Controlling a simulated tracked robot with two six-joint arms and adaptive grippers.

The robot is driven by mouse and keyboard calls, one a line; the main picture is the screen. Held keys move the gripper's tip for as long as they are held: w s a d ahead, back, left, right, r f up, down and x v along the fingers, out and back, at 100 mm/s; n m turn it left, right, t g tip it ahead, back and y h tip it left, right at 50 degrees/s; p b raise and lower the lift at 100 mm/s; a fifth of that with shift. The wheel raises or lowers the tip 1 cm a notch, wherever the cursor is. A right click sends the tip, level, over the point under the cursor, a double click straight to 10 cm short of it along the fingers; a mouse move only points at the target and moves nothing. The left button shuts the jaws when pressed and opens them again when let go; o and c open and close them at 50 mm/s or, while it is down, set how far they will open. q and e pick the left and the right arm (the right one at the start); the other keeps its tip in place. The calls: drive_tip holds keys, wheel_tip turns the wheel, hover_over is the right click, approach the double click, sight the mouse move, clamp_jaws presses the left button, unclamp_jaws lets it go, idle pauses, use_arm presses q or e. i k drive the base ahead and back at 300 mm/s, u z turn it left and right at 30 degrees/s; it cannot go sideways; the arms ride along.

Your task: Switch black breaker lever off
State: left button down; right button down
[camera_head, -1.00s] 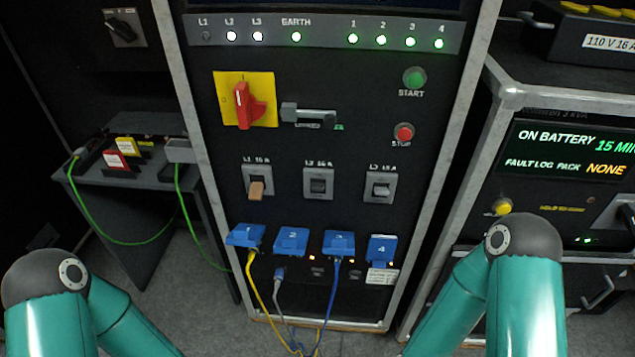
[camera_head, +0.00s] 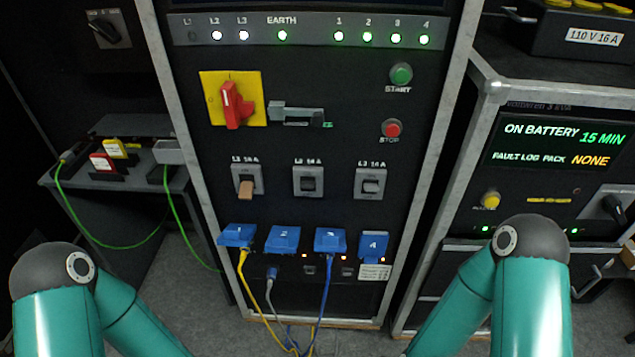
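Three breakers sit in a row in the middle of the black panel. The middle breaker, marked L2, has a dark lever (camera_head: 308,182) in a grey plate; its up or down position is hard to tell. The left breaker has a tan lever (camera_head: 246,188) pointing down and out. The right breaker, L3, has a greyish lever (camera_head: 370,185). Neither gripper is in view. Only my teal arm links show, at the lower left and lower right, apart from the panel.
Above the breakers are a red rotary switch (camera_head: 234,104) on a yellow plate, a grey latch (camera_head: 297,115), a green start button (camera_head: 401,74) and a red stop button (camera_head: 391,128). Below are several blue sockets, some with cables. A battery unit display (camera_head: 562,146) stands at right.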

sight(308, 185)
drive_tip(key=u, duration=1.95)
drive_tip(key=i, duration=0.1)
drive_tip(key=z, duration=3.4)
drive_tip(key=k, duration=1.2)
drive_tip(key=u, duration=3.6)
drive_tip(key=k, duration=0.1)
drive_tip(key=z, duration=1.95)
drive_tip(key=i, duration=1)
